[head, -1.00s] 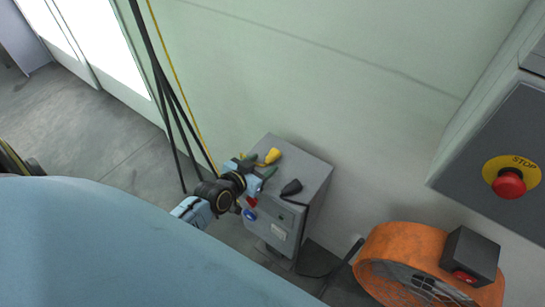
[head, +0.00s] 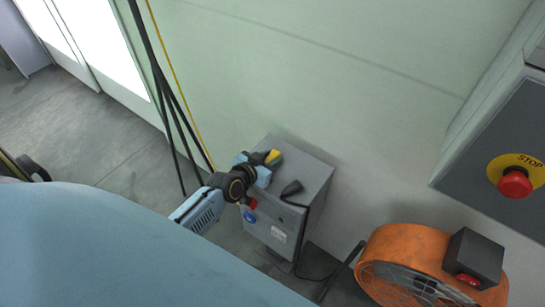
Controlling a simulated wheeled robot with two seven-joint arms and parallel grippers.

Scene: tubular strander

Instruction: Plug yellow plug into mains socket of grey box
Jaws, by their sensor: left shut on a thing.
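The grey box (head: 309,180) stands on the floor against the pale wall. The yellow plug (head: 274,155) is at the box's top, toward its back left, and is partly hidden by my left gripper. My left gripper (head: 268,161) reaches in from the lower left and is shut on the yellow plug. I cannot tell whether the plug still touches the box top. A blue round fitting (head: 249,216) and a red one (head: 252,204) show on the box's front face, close below my left wrist. I cannot tell which fitting is the mains socket. My right gripper is out of view.
A black plug (head: 291,188) lies on the box top near its front edge, with a dark cable running down. An orange fan (head: 400,250) stands at the right. Dark cables (head: 165,95) hang at the left. A red stop button (head: 515,183) is on a panel at the right.

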